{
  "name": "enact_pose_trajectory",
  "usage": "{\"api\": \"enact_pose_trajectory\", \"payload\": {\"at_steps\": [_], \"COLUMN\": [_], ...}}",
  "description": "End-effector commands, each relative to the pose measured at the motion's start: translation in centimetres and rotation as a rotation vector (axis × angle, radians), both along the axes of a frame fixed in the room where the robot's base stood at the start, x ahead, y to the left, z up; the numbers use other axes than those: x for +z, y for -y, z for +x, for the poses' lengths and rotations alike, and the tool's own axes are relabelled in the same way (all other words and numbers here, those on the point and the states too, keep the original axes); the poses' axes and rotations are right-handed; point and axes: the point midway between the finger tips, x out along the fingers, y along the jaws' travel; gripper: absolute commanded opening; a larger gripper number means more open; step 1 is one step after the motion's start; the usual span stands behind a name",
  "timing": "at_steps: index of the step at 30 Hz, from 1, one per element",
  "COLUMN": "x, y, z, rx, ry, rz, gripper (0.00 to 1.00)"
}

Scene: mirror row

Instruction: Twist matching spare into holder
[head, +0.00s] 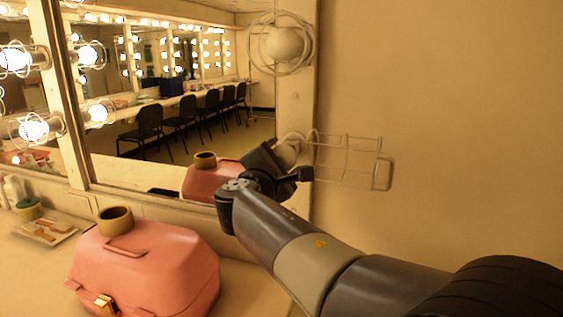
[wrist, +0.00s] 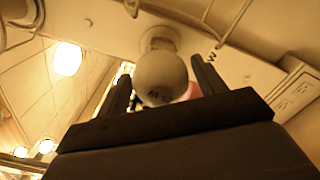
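In the wrist view a pale, unlit round bulb (wrist: 161,78) with dark marking on its face sits between the two fingers of my gripper (wrist: 160,68). Small gaps show beside it, so the fingers look open around it. Its neck end meets a pale round holder (wrist: 158,38) on the frame; how far it is seated cannot be told. In the head view my gripper (head: 284,162) is at the mirror's right post, beside a swung-out wire cage (head: 347,160), and mostly hides this bulb. Another unlit bulb (head: 285,44) sits in a cage higher on the post.
A pink case (head: 150,262) stands on the counter with a tan ring-shaped roll (head: 115,219) on top. A small tray (head: 46,231) and a green-topped jar (head: 29,208) lie left. Lit caged bulbs (head: 33,128) line the mirror (head: 150,110). The right wall is bare.

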Motion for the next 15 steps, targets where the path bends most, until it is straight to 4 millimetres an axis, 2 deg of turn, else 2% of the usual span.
{"api": "enact_pose_trajectory", "payload": {"at_steps": [4, 11, 15], "x": [0.0, -0.1, 0.0], "y": [0.0, 0.0, -0.5], "z": [0.0, -0.1, -1.1], "rx": [-0.001, -0.001, 0.001], "ry": [-0.001, -0.001, 0.001], "rz": [-0.001, -0.001, 0.0], "gripper": [0.78, 0.78, 0.78]}}
